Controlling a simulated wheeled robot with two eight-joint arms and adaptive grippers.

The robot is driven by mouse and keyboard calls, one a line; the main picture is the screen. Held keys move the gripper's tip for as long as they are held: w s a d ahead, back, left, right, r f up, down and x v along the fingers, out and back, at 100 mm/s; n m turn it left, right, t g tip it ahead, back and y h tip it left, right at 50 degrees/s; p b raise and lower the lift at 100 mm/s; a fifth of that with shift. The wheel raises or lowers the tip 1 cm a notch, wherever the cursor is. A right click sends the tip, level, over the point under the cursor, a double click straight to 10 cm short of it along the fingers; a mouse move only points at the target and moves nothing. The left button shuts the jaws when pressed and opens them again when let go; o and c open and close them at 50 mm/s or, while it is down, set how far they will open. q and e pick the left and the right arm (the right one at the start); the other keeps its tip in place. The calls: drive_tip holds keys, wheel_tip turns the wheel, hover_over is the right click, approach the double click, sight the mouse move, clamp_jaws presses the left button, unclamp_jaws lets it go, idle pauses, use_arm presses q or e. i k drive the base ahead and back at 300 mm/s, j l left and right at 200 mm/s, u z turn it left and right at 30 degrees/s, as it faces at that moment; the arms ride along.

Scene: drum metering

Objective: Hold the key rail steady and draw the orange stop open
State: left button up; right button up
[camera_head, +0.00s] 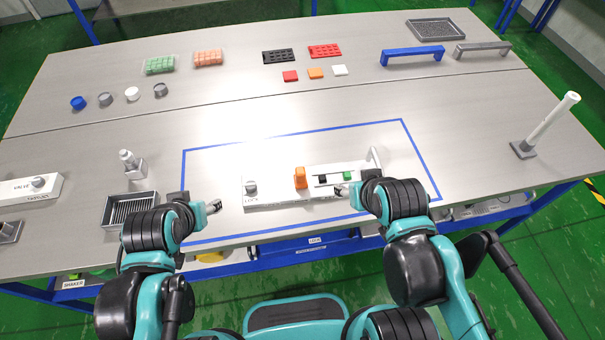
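The white key rail (285,197), labelled LOCK near its left end, lies inside a blue taped outline on the table. A grey knob (251,187) sits at its left end. The orange stop (300,177) stands upright near the middle, left of a slot with a black piece (322,178) and a green piece (347,175). A grey upright handle (375,158) is at the right end. My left gripper (199,202) is open and empty, left of the rail and apart from it. My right gripper (357,184) looks open by the rail's right end, partly covering it; contact is unclear.
A ribbed grey tray (152,195) and a small grey post (131,164) stand left of the outline. A valve block (28,189) is at far left, a white rod on a base (550,122) at right. Cups, blocks and blue and grey handles sit further back.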

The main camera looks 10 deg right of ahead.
sight(300, 179)
drive_tip(key=l+u, duration=0.45)
drive_tip(key=l, duration=1.1)
drive_tip(key=k, duration=0.05)
